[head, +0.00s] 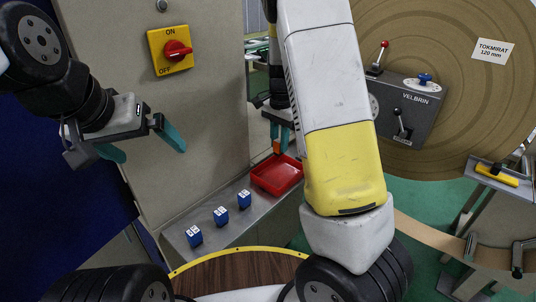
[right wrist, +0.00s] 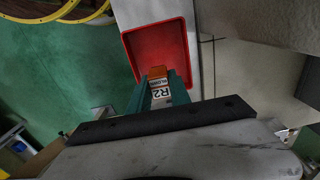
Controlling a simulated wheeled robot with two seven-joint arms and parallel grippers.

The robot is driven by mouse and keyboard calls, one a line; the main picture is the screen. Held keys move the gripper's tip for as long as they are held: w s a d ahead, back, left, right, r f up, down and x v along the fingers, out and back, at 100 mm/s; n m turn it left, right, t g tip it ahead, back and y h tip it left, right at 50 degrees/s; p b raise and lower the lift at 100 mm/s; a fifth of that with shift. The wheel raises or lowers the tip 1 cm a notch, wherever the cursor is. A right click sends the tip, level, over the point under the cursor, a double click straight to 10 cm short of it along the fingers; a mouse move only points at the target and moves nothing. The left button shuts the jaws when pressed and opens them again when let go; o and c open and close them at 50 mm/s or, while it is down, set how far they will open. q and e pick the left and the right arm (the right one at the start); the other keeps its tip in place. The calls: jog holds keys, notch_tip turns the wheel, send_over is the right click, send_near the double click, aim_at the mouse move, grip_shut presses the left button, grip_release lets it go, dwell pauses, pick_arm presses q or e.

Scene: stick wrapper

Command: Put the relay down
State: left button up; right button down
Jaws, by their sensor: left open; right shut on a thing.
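In the right wrist view the relay (right wrist: 157,71) sits between the teal fingers (right wrist: 158,92), with a white label reading R2. The red tray (right wrist: 131,52) lies beyond it there, its floor bare where visible. I cannot tell the exact height of the relay over the tray. My left gripper (head: 148,150) is open and empty at the left, in front of the beige cabinet.
Several blue relays (head: 220,215) would crowd no one: they stand in a row on the grey shelf (head: 215,243) left of the tray. A switch (head: 176,50) is on the cabinet (head: 205,110). A large brown roll (head: 450,90) with a control box (head: 407,112) stands right.

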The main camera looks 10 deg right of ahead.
notch_tip(320, 180, down, 10)
jog(key=shift+w+r, duration=0.1)
jog(key=shift+r, duration=0.05)
jog(key=c, duration=1.2)
grip_release()
notch_tip(320, 180, up, 11)
jog(key=shift+r, duration=0.65)
jog(key=s+r+n+t, duration=0.2)
jog(key=s+r, duration=0.3)
jog(key=s, duration=0.3)
jog(key=s+a+r+n+t+y, duration=0.1)
jog(key=s+r+n+t, duration=0.1)
jog(key=s+r+n, duration=0.3)
jog(key=s+r+n+t+y, duration=0.1)
jog(key=s+r+n, duration=0.3)
jog(key=s, duration=0.7)
jog(key=shift+s+a+r+t, duration=0.3)
jog(key=shift+a+r+t, duration=0.1)
jog(key=shift+r+t, duration=0.3)
